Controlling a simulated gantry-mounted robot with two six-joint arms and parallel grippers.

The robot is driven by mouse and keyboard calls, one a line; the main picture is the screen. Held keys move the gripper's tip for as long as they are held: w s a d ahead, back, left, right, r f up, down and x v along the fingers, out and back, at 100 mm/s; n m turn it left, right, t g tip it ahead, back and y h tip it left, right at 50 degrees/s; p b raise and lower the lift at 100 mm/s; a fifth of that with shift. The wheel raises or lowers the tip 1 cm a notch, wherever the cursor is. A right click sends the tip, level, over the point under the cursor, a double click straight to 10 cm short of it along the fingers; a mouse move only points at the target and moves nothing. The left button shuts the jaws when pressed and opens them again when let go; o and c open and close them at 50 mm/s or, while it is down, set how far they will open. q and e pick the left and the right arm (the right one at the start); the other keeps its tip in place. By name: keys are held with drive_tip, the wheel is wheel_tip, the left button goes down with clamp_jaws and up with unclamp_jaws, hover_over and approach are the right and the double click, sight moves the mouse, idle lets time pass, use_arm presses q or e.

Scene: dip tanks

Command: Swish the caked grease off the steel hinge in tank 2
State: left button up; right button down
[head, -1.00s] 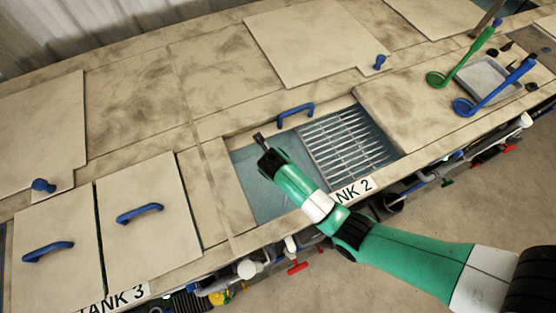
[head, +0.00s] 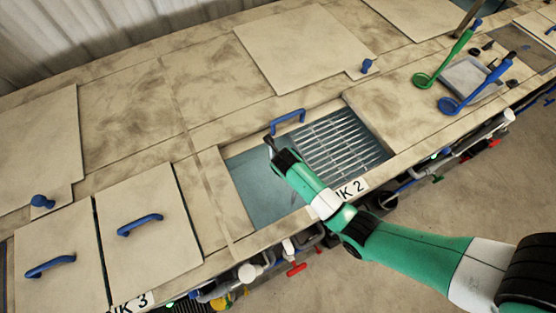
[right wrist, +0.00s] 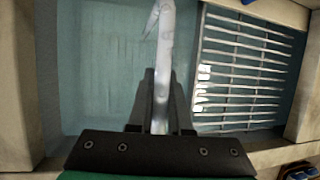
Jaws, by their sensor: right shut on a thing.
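My right gripper (head: 272,147) is over the open tank 2 (head: 246,172), near its far edge and beside the grate. In the right wrist view my right gripper (right wrist: 160,100) is shut on the pale steel hinge (right wrist: 164,45). The hinge sticks out beyond the fingers, with a thinner bent piece at its far end. No dark grease patch is clear on the side I see; its gripped end is hidden. Bluish liquid lies behind it; I cannot tell whether the hinge touches it. My left gripper is not in view.
A slatted metal grate (head: 340,140) fills the right part of the tank opening. A blue handle (head: 288,119) stands at the far edge. Closed lids (head: 150,228) lie to the left. Green (head: 440,62) and blue (head: 470,92) ladles and a grey tray (head: 468,76) are at right.

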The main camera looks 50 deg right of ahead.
drive_tip(key=shift+d, duration=0.15)
drive_tip(key=shift+w+a, duration=0.3)
drive_tip(key=shift+a, duration=0.5)
drive_tip(key=shift+w+a, duration=0.35)
drive_tip(key=shift+a, duration=0.45)
drive_tip(key=shift+w+a, duration=0.3)
drive_tip(key=shift+a, duration=0.5)
drive_tip(key=shift+s+d+p, duration=0.25)
drive_tip(key=shift+d+p, duration=0.05)
drive_tip(key=shift+d, duration=0.35)
drive_tip(key=shift+s+d+p, duration=0.25)
drive_tip(key=shift+d+p, duration=0.05)
drive_tip(key=shift+d, duration=0.3)
